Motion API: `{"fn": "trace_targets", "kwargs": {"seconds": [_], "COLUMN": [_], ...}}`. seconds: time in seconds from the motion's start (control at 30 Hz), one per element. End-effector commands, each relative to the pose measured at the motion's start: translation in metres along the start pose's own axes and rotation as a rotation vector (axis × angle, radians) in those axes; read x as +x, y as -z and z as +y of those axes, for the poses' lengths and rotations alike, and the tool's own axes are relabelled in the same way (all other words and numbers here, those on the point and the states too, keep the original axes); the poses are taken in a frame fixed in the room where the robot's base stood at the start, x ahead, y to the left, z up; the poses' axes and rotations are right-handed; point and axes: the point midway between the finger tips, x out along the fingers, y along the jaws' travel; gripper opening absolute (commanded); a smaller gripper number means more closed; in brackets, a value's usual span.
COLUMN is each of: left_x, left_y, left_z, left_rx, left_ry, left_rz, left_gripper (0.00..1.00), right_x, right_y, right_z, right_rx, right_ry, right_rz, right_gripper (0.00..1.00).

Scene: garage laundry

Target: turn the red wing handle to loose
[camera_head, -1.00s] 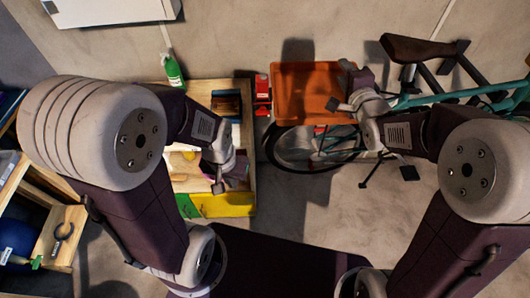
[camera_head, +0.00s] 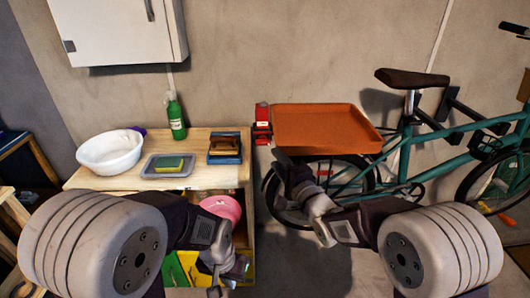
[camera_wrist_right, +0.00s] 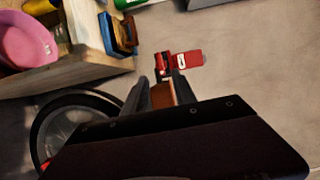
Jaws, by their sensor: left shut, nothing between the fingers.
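A red fixture (camera_head: 262,124) is at the right end of the wooden workbench, just left of the orange tray. In the right wrist view, it shows as a red block with a flat red plate (camera_wrist_right: 188,61) beyond my fingertips. I cannot tell which part is the wing handle or how it is turned. My right gripper (camera_head: 284,160) is below the tray's front left corner. Its fingers (camera_wrist_right: 160,90) stand apart in the wrist view, with an orange-brown surface showing between them and no clear grip. My left gripper (camera_head: 214,287) is shut and empty, low before the bench.
The orange tray (camera_head: 325,130) is in front of the teal bicycle (camera_head: 440,160). The workbench (camera_head: 205,180) holds a white basin (camera_head: 110,152), a grey tray with a sponge, a green bottle (camera_head: 176,118) and a blue box. A pink bowl (camera_head: 222,208) is on the shelf below.

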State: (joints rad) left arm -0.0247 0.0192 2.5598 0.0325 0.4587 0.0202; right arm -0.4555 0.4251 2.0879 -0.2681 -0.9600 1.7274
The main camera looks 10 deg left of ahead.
Motion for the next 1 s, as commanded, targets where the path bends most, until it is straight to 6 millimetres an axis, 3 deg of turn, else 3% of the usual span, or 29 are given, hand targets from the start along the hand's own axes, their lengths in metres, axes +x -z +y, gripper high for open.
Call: {"fn": "trace_targets", "kwargs": {"seconds": [0.17, 0.3, 0.5, 0.87, 0.97, 1.0], "left_x": [-0.019, -0.012, -0.013, -0.013, -0.013, -0.013], "left_y": [0.002, 0.001, 0.001, 0.001, 0.001, 0.001], "left_z": [0.0, 0.0, 0.0, 0.0, 0.0, 0.0], "left_rx": [0.0, 0.0, 0.0, 0.0, 0.0, 0.0], "left_ry": [0.0, 0.0, 0.0, 0.0, 0.0, 0.0], "left_rz": [0.0, 0.0, 0.0, 0.0, 0.0, 0.0], "left_gripper": [0.0, 0.0, 0.0, 0.0, 0.0, 0.0], "right_x": [0.023, 0.054, 0.083, 0.09, 0.09, 0.09], "right_y": [0.0, 0.0, 0.001, 0.001, 0.001, 0.001], "right_z": [-0.006, -0.001, 0.0, -0.001, -0.001, -0.001], "right_rx": [-0.001, -0.001, -0.001, 0.0, 0.0, 0.0], "right_ry": [-0.002, 0.001, 0.0, -0.001, -0.001, -0.001], "right_rz": [-0.001, -0.001, 0.001, 0.001, 0.001, 0.001], "right_gripper": [0.33, 0.33, 0.33, 0.33, 0.05, 0.0]}}
